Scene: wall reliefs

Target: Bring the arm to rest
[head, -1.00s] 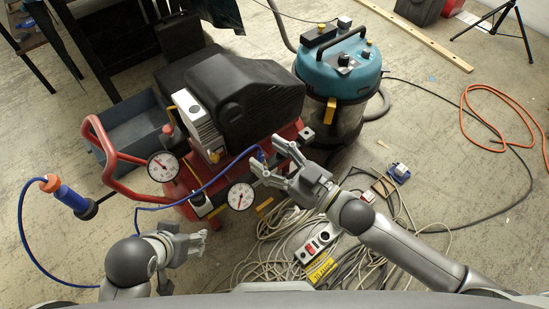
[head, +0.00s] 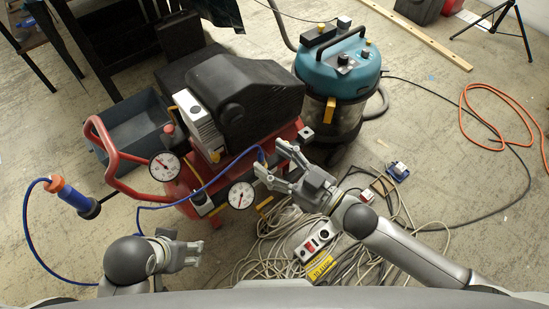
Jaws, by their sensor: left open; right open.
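My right gripper (head: 274,166) is open and empty. It appears in front of the red air compressor (head: 180,188), close to its front gauge (head: 241,195) and the blue hose end; I cannot tell whether it touches anything. My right arm reaches in from the lower right. My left gripper (head: 198,250) is at the lower left, held low near my body and pointing right. It is open, with nothing seen between its fingers.
A teal vacuum (head: 340,65) stands behind the compressor. A tangle of pale cable with a power strip (head: 314,243) lies below my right arm. An orange cable (head: 470,125) lies at right. A blue-grey bin (head: 135,125) stands at left.

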